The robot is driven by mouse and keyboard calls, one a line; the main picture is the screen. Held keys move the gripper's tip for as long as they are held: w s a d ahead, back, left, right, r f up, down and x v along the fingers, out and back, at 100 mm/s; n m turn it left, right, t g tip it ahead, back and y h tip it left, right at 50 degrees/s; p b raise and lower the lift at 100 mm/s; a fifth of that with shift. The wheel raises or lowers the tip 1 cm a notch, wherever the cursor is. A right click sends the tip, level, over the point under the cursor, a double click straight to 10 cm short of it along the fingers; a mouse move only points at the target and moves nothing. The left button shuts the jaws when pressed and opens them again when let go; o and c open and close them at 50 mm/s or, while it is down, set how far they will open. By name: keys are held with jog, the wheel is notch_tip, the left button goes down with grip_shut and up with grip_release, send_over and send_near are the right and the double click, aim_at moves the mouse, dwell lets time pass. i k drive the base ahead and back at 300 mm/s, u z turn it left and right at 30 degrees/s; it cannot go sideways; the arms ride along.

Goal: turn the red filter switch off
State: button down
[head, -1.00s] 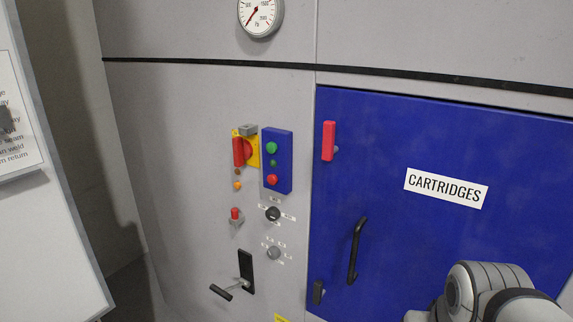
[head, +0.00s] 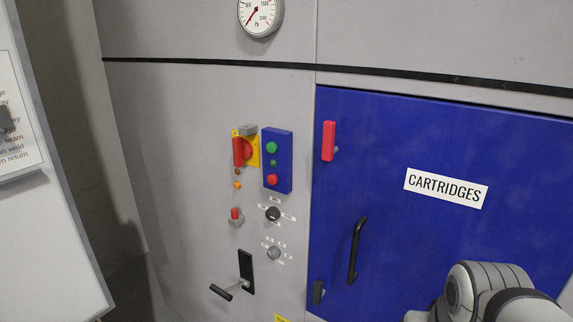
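A red rotary switch (head: 247,150) sits on a yellow plate on the grey cabinet front, left of the blue button box. Its red handle (head: 238,152) stands upright at the plate's left side, and a grey block (head: 248,130) sits at the plate's top. No label for it can be read, so I cannot tell by name that it is the filter switch. A smaller red knob (head: 235,213) on a grey base is below it. My arm shows at the lower right, in front of the blue door; my gripper is not in view.
A blue box (head: 278,184) carries green and red buttons. Two selector knobs (head: 273,213) (head: 274,253) and a black lever (head: 222,292) are lower. The blue CARTRIDGES door (head: 420,130) has a protruding black handle (head: 355,250). A white board (head: 50,250) stands at left.

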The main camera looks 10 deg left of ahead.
aim_at(242, 149)
jog(key=z, duration=1.5)
jog(key=k, duration=0.9)
jog(key=u, duration=1.45)
jog(key=i, duration=1.15)
